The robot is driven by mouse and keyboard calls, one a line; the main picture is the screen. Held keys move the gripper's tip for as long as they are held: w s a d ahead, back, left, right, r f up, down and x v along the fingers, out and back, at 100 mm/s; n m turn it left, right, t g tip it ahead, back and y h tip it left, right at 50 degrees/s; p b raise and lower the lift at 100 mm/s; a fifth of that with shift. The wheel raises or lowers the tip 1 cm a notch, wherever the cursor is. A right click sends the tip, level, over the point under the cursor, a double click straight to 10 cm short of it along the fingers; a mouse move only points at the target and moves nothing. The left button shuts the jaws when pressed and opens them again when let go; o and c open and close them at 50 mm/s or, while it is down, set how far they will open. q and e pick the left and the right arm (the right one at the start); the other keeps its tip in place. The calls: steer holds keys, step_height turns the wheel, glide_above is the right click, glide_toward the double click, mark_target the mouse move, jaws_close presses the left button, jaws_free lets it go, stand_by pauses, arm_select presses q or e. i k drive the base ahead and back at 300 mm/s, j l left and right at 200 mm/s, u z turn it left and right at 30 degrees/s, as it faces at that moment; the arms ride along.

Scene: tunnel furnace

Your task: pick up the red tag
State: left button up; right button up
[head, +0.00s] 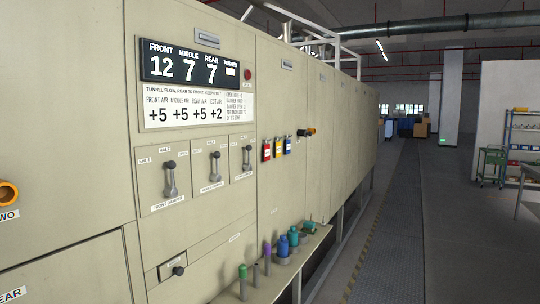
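The red tag (266,150) hangs on the beige furnace panel, right of the damper levers. Neither of my grippers is in the head view.
A narrow ledge (262,287) below the tags carries several coloured pegs, including a green one (243,282) and a blue one (282,246). Damper levers (170,180) stick out at the left. The aisle floor (400,235) at right is clear; a green cart (491,165) stands farther off.

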mark_target(266, 147)
steer(key=i+l+u, duration=0.15)
steer(key=u, duration=0.3)
steer(key=l+u, duration=0.25)
steer(key=u, duration=0.2)
steer(key=i+l+u, duration=0.1)
steer(key=l+u, duration=0.2)
steer(key=u, duration=0.2)
